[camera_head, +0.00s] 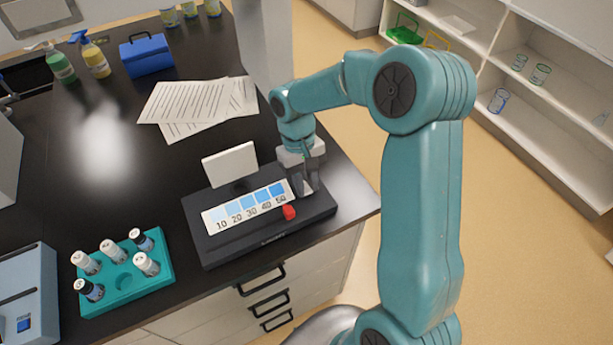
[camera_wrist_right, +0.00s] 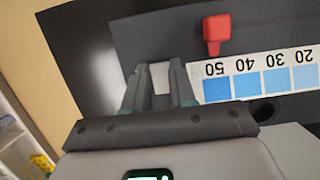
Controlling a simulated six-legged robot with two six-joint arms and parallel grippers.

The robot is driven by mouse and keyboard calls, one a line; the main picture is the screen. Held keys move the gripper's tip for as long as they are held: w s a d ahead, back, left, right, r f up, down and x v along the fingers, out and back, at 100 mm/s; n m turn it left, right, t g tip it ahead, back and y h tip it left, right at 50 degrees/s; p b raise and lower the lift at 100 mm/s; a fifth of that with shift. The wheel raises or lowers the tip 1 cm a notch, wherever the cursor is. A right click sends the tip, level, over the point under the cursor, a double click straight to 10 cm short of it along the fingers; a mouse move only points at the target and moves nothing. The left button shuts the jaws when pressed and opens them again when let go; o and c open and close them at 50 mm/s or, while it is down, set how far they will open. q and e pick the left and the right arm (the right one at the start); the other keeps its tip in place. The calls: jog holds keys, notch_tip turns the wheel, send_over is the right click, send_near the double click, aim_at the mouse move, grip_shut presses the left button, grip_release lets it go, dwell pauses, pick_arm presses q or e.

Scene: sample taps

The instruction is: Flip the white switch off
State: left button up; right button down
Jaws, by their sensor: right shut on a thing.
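A black device (camera_head: 215,257) lies on the dark bench with a blue scale strip (camera_head: 249,206) marked 10 to 50. My right gripper (camera_head: 308,188) reaches down over the right end of the device, beyond the 50 mark. In the right wrist view my gripper's two fingers (camera_wrist_right: 161,88) are closed on either side of a small white piece, the white switch (camera_wrist_right: 159,75). The head view does not show the switch clearly, as the fingers cover it. Whether the switch is on or off cannot be told. My left gripper is not in view.
A red knob (camera_head: 289,212) sits near the 50 mark, close to my right gripper. A white plate (camera_head: 230,164) stands behind the scale. A teal rack (camera_head: 125,283) with several vials is at the left front. Papers (camera_head: 190,108) lie behind the device.

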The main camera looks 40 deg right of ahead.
jog(key=shift+r, duration=0.1)
jog(key=c, duration=1.2)
grip_release()
jog(key=v, duration=1.6)
jog(key=shift+r, duration=0.15)
jog(key=shift+a, duration=0.1)
